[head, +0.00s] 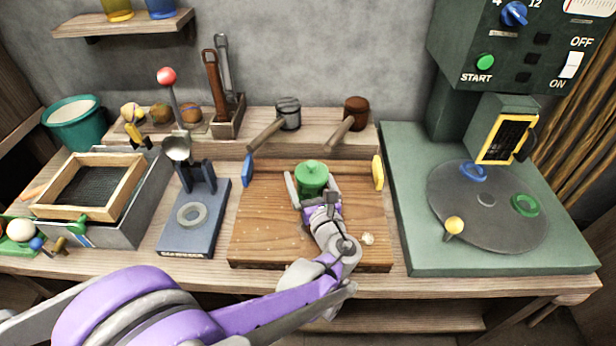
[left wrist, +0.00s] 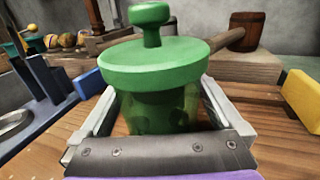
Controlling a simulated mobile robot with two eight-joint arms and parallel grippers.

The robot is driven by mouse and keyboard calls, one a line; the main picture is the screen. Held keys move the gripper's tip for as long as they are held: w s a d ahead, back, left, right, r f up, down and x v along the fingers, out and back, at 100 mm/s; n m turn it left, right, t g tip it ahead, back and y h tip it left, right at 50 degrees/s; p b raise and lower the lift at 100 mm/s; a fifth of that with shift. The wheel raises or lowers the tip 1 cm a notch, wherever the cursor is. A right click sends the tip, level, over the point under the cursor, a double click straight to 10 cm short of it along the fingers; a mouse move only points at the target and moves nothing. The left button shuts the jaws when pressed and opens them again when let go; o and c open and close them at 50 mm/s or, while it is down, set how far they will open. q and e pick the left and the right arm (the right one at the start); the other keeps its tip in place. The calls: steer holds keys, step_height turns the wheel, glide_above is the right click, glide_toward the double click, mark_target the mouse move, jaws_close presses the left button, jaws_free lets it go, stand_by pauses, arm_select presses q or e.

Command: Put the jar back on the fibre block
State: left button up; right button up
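The green jar (head: 312,181), with a round knob on its lid, stands upright on the wooden board (head: 262,225). In the left wrist view the jar (left wrist: 152,65) fills the middle. My left gripper (head: 313,192) reaches in low from the front, with one finger on each side of the jar. The fingers look open, with small gaps to the jar's body below the wide lid; contact is not visible. I cannot pick out a fibre block for sure; whatever is directly under the jar is hidden. My right gripper is out of view.
A blue block (head: 248,170) and a yellow block (head: 377,172) flank the board's back. Two mallets lie on the shelf behind. A blue stand (head: 185,228) is at left; a green machine with a round plate (head: 488,225) is at right. The board's left part is mostly clear.

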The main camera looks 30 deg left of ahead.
arm_select(q)
steer(key=shift+r, duration=0.25)
steer(key=p+v, duration=0.2)
steer(key=v, duration=1)
steer(key=shift+s+f, duration=0.1)
